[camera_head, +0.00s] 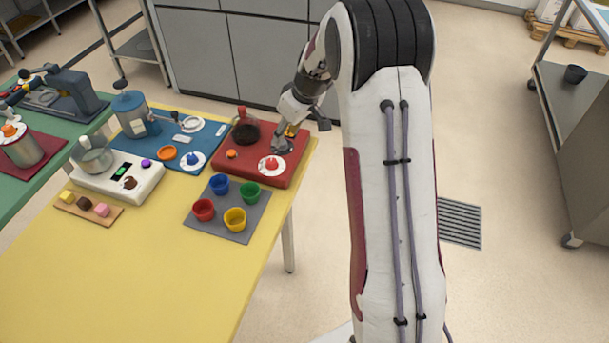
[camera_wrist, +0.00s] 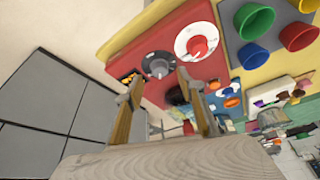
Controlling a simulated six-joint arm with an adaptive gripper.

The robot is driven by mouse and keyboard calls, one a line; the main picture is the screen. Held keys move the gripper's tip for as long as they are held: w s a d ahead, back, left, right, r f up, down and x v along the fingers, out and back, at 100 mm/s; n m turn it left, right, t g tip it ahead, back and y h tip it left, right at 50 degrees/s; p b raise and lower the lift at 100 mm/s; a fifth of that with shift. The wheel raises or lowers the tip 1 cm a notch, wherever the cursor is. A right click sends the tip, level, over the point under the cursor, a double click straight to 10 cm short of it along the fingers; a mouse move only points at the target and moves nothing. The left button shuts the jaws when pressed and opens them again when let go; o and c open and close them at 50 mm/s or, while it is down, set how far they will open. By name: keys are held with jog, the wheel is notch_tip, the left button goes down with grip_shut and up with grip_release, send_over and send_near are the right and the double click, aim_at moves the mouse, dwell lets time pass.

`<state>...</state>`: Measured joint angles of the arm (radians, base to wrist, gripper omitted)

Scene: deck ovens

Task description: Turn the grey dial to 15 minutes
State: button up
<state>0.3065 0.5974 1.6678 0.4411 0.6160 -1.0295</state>
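The grey dial (camera_wrist: 157,66) sits on a dark round plate with pale marks, on a red board (camera_wrist: 128,38). In the wrist view it lies just beyond and between my fingertips; I cannot tell whether they touch it. I cannot read its setting. My gripper (camera_wrist: 158,82) is open, with one finger on each side of the dial's line. In the head view my gripper (camera_head: 287,136) is low over the back right of the red board (camera_head: 253,176) and largely hides the dial there.
Beside the dial is a red knob on a white disc (camera_wrist: 196,42), also in the head view (camera_head: 271,164). A dark pot (camera_head: 245,132) and an orange knob (camera_head: 231,154) share the board. Several coloured cups stand on a grey mat (camera_head: 228,218). The yellow table front (camera_head: 130,270) is clear.

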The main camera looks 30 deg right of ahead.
jog(key=s+a+r+m, duration=0.2)
jog(key=s+r, duration=0.1)
jog(key=s, duration=0.5)
jog(key=s+a+r+m+g, duration=0.1)
jog(key=s+a+r+m, duration=0.1)
jog(key=s, duration=0.6)
jog(key=s+a+r+m+g+h, duration=0.1)
jog(key=s+a+r+m, duration=0.1)
jog(key=s+r, duration=0.4)
jog(key=shift+s+a+r, duration=0.15)
jog(key=shift+s+a, duration=0.5)
jog(key=shift+s, duration=0.7)
dwell(0.4)
